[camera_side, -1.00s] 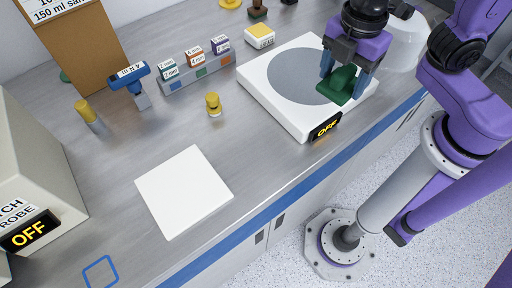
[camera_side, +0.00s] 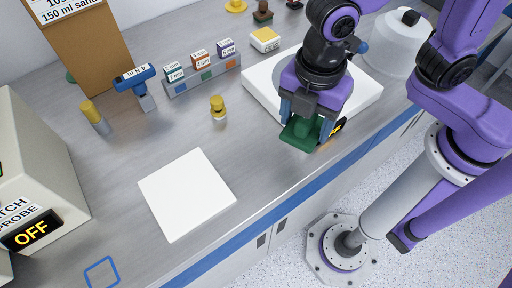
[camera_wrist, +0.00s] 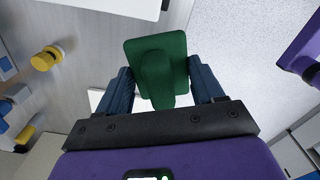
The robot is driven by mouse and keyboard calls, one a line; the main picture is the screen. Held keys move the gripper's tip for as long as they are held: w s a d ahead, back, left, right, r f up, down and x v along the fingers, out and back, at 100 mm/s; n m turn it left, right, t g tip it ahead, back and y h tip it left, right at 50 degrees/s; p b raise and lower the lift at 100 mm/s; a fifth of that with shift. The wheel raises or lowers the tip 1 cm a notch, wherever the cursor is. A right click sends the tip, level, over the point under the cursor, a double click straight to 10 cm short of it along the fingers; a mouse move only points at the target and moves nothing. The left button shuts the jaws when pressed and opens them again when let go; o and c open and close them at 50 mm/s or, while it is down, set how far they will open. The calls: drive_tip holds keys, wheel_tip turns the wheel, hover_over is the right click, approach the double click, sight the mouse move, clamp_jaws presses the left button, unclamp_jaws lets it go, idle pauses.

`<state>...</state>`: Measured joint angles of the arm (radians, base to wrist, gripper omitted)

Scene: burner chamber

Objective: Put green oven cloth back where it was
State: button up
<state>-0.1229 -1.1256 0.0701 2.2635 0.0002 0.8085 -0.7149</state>
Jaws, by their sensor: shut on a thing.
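The green oven cloth (camera_side: 301,133) is a dark green block with a raised grip. My gripper (camera_side: 308,118) is shut on it and holds it near the front edge of the white burner plate, partly covering the OFF display. In the wrist view the cloth (camera_wrist: 157,62) sits between the two blue fingers of my gripper (camera_wrist: 160,90). I cannot tell exactly how high it is above the bench. A blue square outline (camera_side: 102,273) is marked on the bench at the front left.
The white burner (camera_side: 262,85) with its OFF display (camera_side: 338,128) is behind my gripper. A white square pad (camera_side: 187,194) lies front centre. A yellow-topped bottle (camera_side: 218,107), blue tool (camera_side: 137,82) and block rack (camera_side: 202,76) stand behind. Open bench lies around the pad.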

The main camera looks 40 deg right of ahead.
hover_over(256, 159)
drive_tip(key=f, duration=0.6)
drive_tip(key=shift+s+d+f, duration=0.2)
drive_tip(key=shift+s+d, duration=0.1)
drive_tip(key=shift+d, duration=0.1)
drive_tip(key=shift+w+a+f, duration=0.3)
drive_tip(key=shift+a+f, duration=0.1)
drive_tip(key=shift+f, duration=1.7)
drive_tip(key=shift+f, duration=0.15)
drive_tip(key=o, duration=1)
